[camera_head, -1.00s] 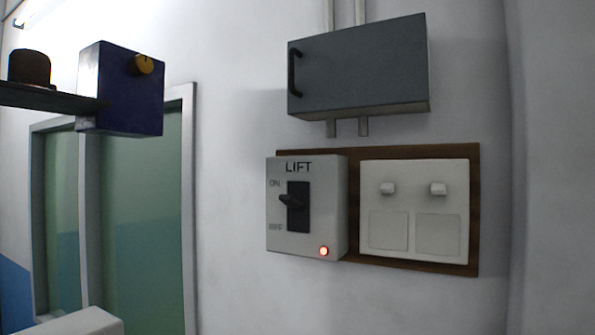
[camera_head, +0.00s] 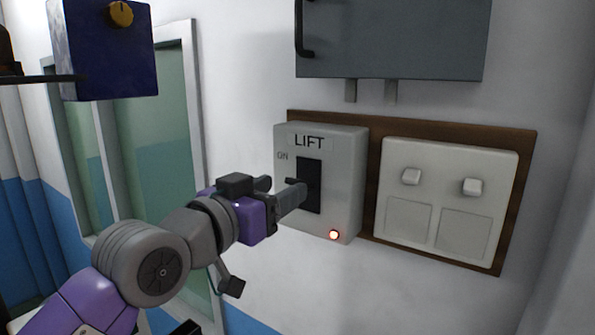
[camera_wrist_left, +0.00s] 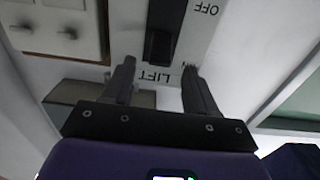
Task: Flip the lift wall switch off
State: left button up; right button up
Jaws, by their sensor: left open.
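The lift switch box (camera_head: 350,185) is a grey wall box marked LIFT, with a lit red lamp (camera_head: 334,235) low on its front. Its black switch (camera_head: 311,187) sits in the middle of that front. My left gripper (camera_head: 284,193) is open in front of the box, close to the switch, and partly hides the lower left of the front. In the left wrist view, upside down, the black switch (camera_wrist_left: 160,42) lies beyond and between the two spread fingers (camera_wrist_left: 159,72). I cannot tell whether a finger touches it. My right gripper is not in view.
A white double-switch panel (camera_head: 448,205) is right of the box on a brown board (camera_head: 521,170). A grey cabinet (camera_head: 395,38) hangs above. A blue box with a yellow knob (camera_head: 110,55) is at upper left, near a green-paned door frame (camera_head: 150,140).

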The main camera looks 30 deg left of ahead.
aim_at(296, 181)
pick_arm(q)
jog(key=w, duration=0.1)
jog(key=w+p, duration=0.1)
jog(key=w, duration=0.3)
jog(key=shift+w+d, duration=0.25)
